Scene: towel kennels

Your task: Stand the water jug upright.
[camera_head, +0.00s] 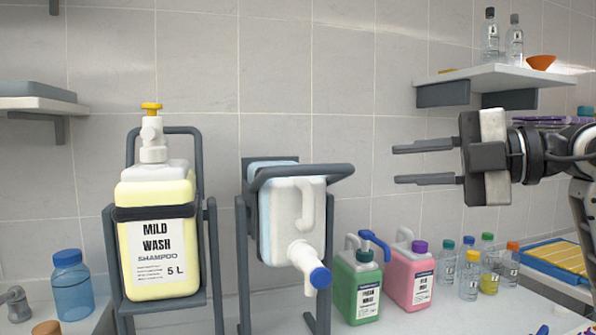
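The water jug (280,218) appears to be the white jug with a blue cap in the middle of the camera_head view. It is tipped forward in a dark grey cradle (243,265), its spout and blue cap (320,277) pointing down and toward me. Its handle shows on the upper side. My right gripper (396,164) is at the right of the jug, higher and clearly apart from it. Its two dark fingers point left, spread open with nothing between them. My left gripper is not in view.
An upright yellow shampoo jug (158,235) stands in a similar frame at left. Green (357,288) and pink (410,278) jugs and several small bottles stand right of the cradle. A blue bottle (72,287) is far left. A wall shelf (500,78) hangs above my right gripper.

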